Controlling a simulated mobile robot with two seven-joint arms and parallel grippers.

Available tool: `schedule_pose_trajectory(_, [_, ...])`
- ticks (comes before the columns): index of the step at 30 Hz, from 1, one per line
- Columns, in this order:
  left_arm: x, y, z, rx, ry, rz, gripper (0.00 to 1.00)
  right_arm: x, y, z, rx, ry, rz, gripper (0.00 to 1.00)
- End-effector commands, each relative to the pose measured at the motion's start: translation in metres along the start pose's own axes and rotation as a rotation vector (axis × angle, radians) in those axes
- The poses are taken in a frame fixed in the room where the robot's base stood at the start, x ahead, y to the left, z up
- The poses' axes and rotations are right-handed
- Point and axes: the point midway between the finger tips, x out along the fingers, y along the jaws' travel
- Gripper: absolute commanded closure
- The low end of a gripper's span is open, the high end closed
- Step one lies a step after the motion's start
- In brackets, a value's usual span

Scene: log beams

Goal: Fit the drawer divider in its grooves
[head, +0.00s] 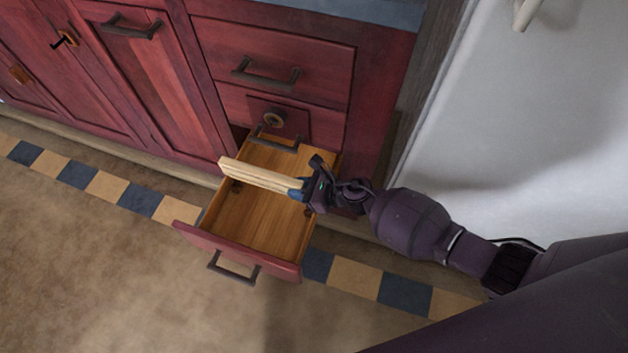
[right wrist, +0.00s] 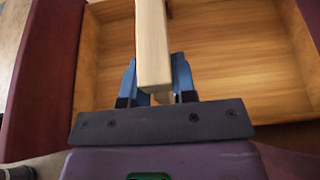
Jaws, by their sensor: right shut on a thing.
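The drawer divider (head: 258,176) is a pale wooden board. My right gripper (head: 298,189) is shut on its right end in the head view. The board extends leftward across the open drawer (head: 259,222), its far end near the drawer's left wall. In the right wrist view the divider (right wrist: 152,45) sits between the blue fingers (right wrist: 154,82) and points away over the drawer floor (right wrist: 225,62). Small dark marks show on the drawer's side walls, perhaps the grooves. I cannot tell whether the divider touches the walls. My left gripper is not in view.
The red drawer front (head: 238,252) with a dark handle stands out over the floor. Red cabinet doors (head: 120,75) and closed drawers (head: 275,62) lie behind. A white appliance or wall (head: 510,120) stands at the right. The floor at the left is clear.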

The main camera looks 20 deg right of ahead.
Motion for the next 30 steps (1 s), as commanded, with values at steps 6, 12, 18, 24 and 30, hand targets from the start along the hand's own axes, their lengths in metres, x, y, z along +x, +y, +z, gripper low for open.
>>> schedule_pose_trajectory(6, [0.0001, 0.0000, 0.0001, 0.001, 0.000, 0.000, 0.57, 0.0005, 0.0006, -0.0006, 0.000, -0.001, 0.001, 0.99])
schedule_pose_trajectory(12, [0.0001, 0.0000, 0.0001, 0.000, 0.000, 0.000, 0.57, 0.0004, 0.0005, -0.0005, 0.000, -0.001, 0.001, 0.99])
schedule_pose_trajectory(18, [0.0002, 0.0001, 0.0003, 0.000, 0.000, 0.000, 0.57, 0.0002, 0.0005, -0.0009, 0.000, 0.000, 0.001, 0.99])
schedule_pose_trajectory(24, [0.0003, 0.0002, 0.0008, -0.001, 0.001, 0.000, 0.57, -0.0017, 0.0008, -0.0034, 0.001, 0.005, 0.002, 0.99])
schedule_pose_trajectory(30, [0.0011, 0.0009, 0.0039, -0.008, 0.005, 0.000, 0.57, 0.0002, 0.0016, -0.0099, 0.004, 0.007, 0.003, 0.99])
